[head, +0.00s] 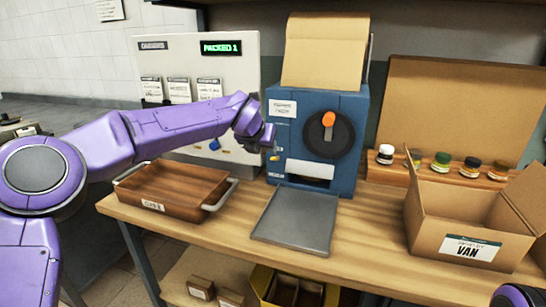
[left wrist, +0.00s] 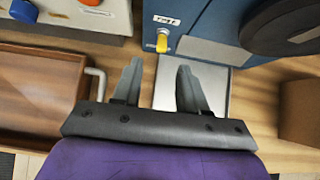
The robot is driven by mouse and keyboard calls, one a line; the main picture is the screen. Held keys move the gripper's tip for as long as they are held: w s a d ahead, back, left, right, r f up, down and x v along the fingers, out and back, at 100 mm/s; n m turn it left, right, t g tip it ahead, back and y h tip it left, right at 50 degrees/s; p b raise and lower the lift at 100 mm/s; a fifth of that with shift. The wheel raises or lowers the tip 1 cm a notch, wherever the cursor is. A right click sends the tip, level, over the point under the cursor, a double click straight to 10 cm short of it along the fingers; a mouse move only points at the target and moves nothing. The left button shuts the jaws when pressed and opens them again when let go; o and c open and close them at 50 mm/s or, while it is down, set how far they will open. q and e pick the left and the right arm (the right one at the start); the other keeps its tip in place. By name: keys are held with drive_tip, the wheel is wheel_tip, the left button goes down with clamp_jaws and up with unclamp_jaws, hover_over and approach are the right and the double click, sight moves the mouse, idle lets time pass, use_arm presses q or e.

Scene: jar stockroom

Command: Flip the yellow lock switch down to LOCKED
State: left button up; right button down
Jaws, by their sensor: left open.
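The yellow lock switch (head: 274,158) is a small lever low on the left side of the blue machine's front (head: 284,116). In the left wrist view the switch (left wrist: 162,42) shows just below a small white label (left wrist: 167,20), whose lettering I cannot read surely. My left gripper (head: 268,138) is at the machine's left front edge, close to the switch. In the left wrist view its two fingers (left wrist: 156,82) are apart with nothing between them, and the switch lies beyond the fingertips, between their lines. My right gripper is not in view.
The machine has a black dial (head: 318,145) with an orange knob. A grey plate (head: 296,222) lies before it. A wooden tray (head: 172,190) with metal handles is at left. An open cardboard box (head: 440,205) and several jars (head: 441,162) are at right.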

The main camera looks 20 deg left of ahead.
sight(273, 158)
use_arm(q)
drive_tip(key=p+x, duration=0.1)
drive_tip(key=x, duration=0.7)
drive_tip(key=shift+w+d+f, duration=0.1)
drive_tip(key=shift+d+f, duration=0.05)
